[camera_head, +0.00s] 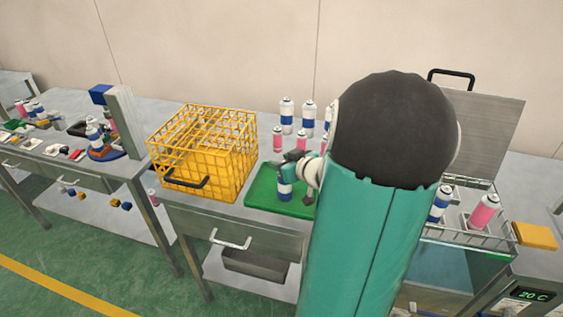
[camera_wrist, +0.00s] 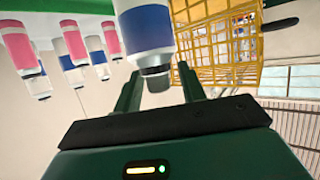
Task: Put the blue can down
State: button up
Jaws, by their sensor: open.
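The blue can (camera_head: 285,189), white with a blue band and a dark cap, stands upright on the green tray (camera_head: 262,198). My gripper (camera_head: 292,165) is at the can's upper part. In the wrist view, which is upside down, the can (camera_wrist: 147,27) has its cap end between the two spread fingertips of my gripper (camera_wrist: 158,72). Gaps show beside the cap, so the jaws are open. Part of the tray is hidden behind my arm in the head view.
A yellow wire crate (camera_head: 205,150) stands left of the tray. Several white-blue cans (camera_head: 287,112) and pink cans (camera_head: 278,140) stand behind it. A lidded bath with a wire rack (camera_head: 470,232) holding cans is at right, near a yellow block (camera_head: 535,236).

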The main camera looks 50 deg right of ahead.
jog(key=v, duration=1.1)
jog(key=shift+s, duration=0.2)
jog(key=shift+r, duration=0.15)
